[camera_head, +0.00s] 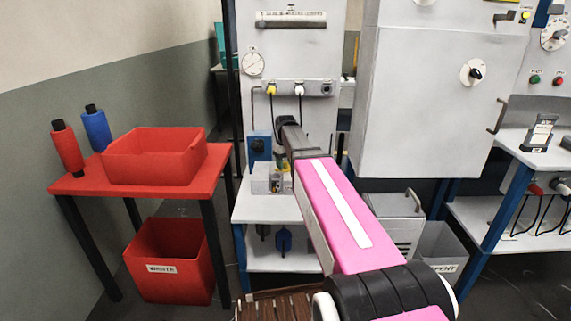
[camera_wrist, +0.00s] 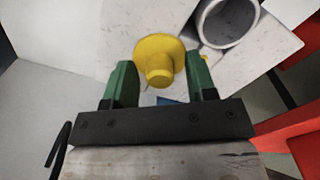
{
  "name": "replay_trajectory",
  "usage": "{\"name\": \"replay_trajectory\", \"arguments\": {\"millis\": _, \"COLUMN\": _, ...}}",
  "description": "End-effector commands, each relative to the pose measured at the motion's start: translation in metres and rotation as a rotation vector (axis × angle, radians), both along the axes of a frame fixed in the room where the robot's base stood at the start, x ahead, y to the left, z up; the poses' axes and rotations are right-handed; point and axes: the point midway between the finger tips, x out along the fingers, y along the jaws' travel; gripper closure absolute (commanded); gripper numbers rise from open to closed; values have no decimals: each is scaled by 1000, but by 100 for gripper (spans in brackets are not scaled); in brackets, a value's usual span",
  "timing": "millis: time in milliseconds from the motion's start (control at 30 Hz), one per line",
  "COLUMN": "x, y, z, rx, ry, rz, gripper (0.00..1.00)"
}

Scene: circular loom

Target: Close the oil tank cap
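The yellow cap (camera_wrist: 159,58), a round disc with a raised knob, shows in the wrist view between the green fingers of my gripper (camera_wrist: 162,80). Gaps show on both sides of the knob, so the gripper is open and not clamped on it. How far the fingertips are above the cap is unclear. A round grey opening (camera_wrist: 228,22), apparently the oil tank's mouth, is uncovered just right of the cap. In the head view, my arm reaches to the machine's shelf and largely hides the gripper.
A blue box (camera_head: 259,146) stands behind the clear tank, against the grey panel (camera_head: 315,110) with its gauge and cables. A large white cabinet (camera_head: 420,120) hangs to the right of my arm. A red table (camera_head: 80,185) with a red bin (camera_head: 155,165) and spools is at left.

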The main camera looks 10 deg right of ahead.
Motion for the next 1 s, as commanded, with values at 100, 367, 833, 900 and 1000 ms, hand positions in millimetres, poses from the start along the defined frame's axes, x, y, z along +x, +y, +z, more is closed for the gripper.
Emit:
{"name": "replay_trajectory", "arguments": {"millis": 100, "x": 0, "y": 0, "z": 0, "rx": 0, "ry": 0, "rz": 0, "gripper": 87}}
{"name": "replay_trajectory", "arguments": {"millis": 367, "x": 0, "y": 0, "z": 0, "rx": 0, "ry": 0, "rz": -6, "gripper": 100}}
{"name": "replay_trajectory", "arguments": {"millis": 833, "x": -11, "y": 0, "z": 0, "rx": 0, "ry": 0, "rz": -244, "gripper": 100}}
{"name": "replay_trajectory", "arguments": {"millis": 900, "x": -14, "y": 0, "z": 0, "rx": 0, "ry": 0, "rz": -308, "gripper": 100}}
{"name": "replay_trajectory", "arguments": {"millis": 1000, "x": -18, "y": 1, "z": 1, "rx": 0, "ry": 0, "rz": -403, "gripper": 100}}
